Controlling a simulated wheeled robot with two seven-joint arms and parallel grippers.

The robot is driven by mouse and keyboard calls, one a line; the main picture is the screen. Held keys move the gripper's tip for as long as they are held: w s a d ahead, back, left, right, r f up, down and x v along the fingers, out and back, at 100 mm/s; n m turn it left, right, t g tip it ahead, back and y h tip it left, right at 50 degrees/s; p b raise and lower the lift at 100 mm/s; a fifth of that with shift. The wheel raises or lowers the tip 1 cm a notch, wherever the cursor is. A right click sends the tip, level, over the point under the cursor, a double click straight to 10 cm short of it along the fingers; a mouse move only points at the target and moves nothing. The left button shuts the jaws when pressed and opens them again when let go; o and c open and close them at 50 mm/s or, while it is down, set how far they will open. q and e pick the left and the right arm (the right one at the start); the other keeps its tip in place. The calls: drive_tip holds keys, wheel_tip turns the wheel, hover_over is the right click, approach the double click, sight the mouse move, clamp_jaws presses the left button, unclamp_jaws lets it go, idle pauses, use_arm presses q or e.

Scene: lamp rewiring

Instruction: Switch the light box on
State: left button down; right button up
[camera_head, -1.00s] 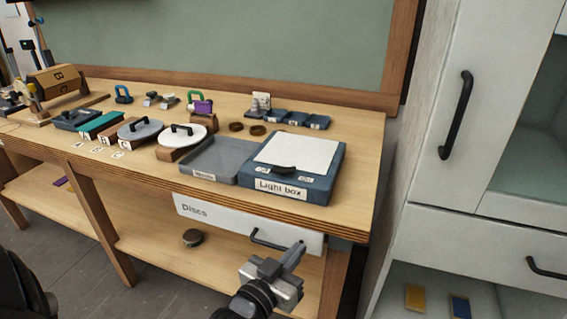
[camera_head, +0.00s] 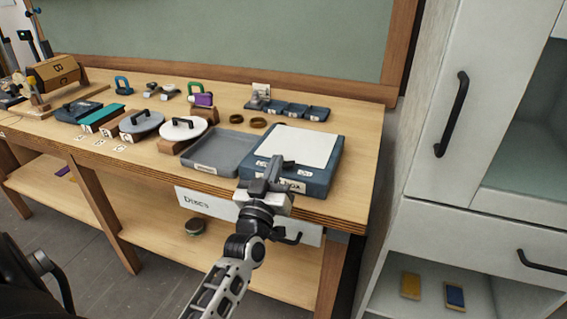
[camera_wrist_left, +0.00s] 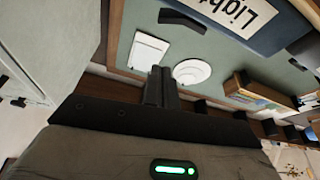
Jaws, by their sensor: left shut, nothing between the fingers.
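The blue light box (camera_head: 325,165) stands at the right front of the workbench, with a pale panel (camera_head: 298,144) on top. My left gripper (camera_head: 275,163) is shut and empty at the box's front edge. In the head view it overlaps the black switch area and part of the front label; I cannot tell whether it touches. The left wrist view shows the box's dark blue front (camera_wrist_left: 275,35) with part of its label, above and right of the closed fingers (camera_wrist_left: 160,88). The switch's position is hidden from clear view. My right gripper is not in view.
A grey tray (camera_head: 238,146) stands left of the light box. The "Discs" drawer (camera_head: 190,202) is under the bench top. A white cabinet (camera_head: 440,205) stands at the right.

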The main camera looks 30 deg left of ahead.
sight(284, 166)
use_arm(q)
drive_tip(key=w, duration=0.2)
drive_tip(key=w+f, duration=0.1)
drive_tip(key=w, duration=0.1)
drive_tip(key=shift+a, duration=0.4)
drive_tip(key=shift+d+f, duration=0.15)
drive_tip(key=shift+f, duration=0.65)
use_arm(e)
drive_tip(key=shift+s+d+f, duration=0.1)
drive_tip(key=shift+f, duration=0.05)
